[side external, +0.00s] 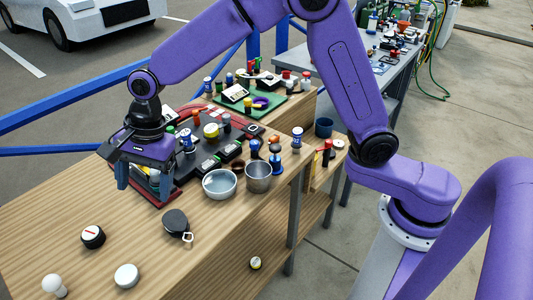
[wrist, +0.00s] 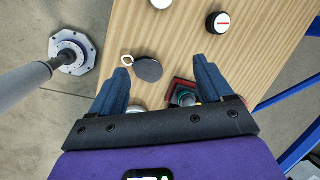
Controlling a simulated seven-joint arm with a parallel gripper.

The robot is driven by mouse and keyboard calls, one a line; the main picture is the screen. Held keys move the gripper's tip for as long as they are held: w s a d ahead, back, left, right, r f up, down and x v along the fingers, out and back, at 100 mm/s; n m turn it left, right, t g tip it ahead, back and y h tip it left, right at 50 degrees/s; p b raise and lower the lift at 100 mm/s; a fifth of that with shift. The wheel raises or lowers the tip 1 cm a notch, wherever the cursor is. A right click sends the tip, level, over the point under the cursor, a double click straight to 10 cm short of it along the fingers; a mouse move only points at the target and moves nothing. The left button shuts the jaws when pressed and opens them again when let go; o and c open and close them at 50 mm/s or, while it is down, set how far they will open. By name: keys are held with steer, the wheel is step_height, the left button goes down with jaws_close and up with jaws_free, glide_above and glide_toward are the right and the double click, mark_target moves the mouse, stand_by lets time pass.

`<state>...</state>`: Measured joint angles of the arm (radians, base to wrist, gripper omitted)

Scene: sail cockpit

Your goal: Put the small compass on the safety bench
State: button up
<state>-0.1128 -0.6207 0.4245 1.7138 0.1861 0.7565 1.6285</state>
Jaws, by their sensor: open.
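A small round black case with a white face and a red mark, which looks like the small compass (side external: 92,237), lies at the front left of the wooden bench (side external: 60,205). In the wrist view this compass (wrist: 218,22) is at the upper right, beyond my fingertips. My gripper (side external: 143,184) is open, above the bench beside the dark tray, with nothing seen between its fingers. In the wrist view my gripper (wrist: 161,68) has its fingers wide apart. I cannot tell which surface is the safety bench; a grey bench (side external: 313,60) stands behind.
A dark round case with a metal ring (side external: 175,222), a white puck (side external: 126,275) and a bulb (side external: 54,284) lie near the compass. Bowls (side external: 219,183) and a crowded dark tray (side external: 172,192) stand behind. The bench's left front is mostly clear. Blue rails (side external: 60,108) run behind.

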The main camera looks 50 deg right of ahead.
steer(key=s+d+n+g+h, duration=0.1)
steer(key=s+d+n+h, duration=0.1)
steer(key=s+d+n, duration=2.2)
steer(key=s+d+r, duration=0.1)
steer(key=s+d, duration=0.2)
steer(key=shift+s+h, duration=0.3)
